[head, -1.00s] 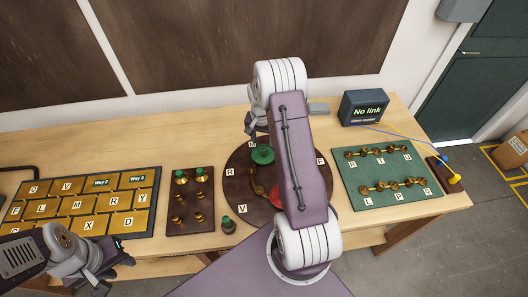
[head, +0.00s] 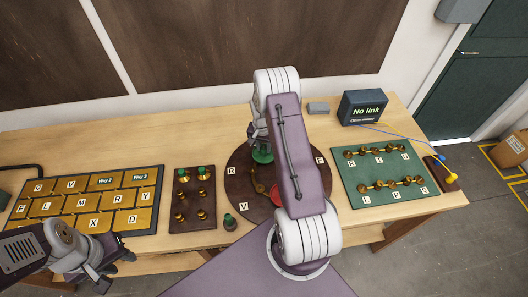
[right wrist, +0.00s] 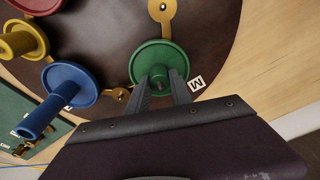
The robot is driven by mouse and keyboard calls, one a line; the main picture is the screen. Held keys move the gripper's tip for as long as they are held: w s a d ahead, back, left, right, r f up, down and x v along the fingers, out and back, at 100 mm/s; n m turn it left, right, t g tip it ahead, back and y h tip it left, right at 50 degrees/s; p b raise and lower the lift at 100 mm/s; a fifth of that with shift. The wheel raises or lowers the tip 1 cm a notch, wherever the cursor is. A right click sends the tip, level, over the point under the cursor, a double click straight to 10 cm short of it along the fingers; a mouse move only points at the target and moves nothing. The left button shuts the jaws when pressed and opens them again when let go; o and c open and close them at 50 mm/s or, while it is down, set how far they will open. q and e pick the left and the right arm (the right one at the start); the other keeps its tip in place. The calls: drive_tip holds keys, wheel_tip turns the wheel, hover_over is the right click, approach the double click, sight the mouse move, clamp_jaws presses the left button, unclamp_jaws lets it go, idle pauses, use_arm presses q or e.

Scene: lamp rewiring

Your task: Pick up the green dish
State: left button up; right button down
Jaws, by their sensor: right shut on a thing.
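The green dish (right wrist: 159,62) with its upright green peg is on the round brown board (right wrist: 100,22) beside the tile M. It also shows in the head view (head: 262,156), partly hidden under my right gripper (head: 258,141). In the right wrist view my right gripper (right wrist: 160,88) has its two fingers on either side of the peg, shut on the dish. I cannot tell any gap between dish and board. My left gripper (head: 116,271) hangs at the lower left, away from the dish; its jaws are unclear.
Blue (right wrist: 70,84), yellow (right wrist: 24,40) and red (right wrist: 38,3) dishes stand near the green one. In the head view, a lettered brass key panel (head: 95,203), a brown peg board (head: 192,200), a green terminal board (head: 380,178) and a "No link" box (head: 362,107) are on the bench.

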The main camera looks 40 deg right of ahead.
drive_tip(key=shift+r, duration=0.1)
drive_tip(key=shift+w+d+r+b, duration=0.1)
drive_tip(key=shift+r+b, duration=0.2)
drive_tip(key=shift+r, duration=0.05)
wheel_tip(320, 180, up, 3)
drive_tip(key=shift+r+b, duration=0.1)
drive_tip(key=shift+b, duration=0.6)
drive_tip(key=s+a+r+b, duration=0.1)
drive_tip(key=s+r+b, duration=0.1)
drive_tip(key=s+r, duration=0.5)
drive_tip(key=s, duration=0.4)
drive_tip(key=shift+s+a, duration=0.3)
drive_tip(key=shift+a, duration=0.1)
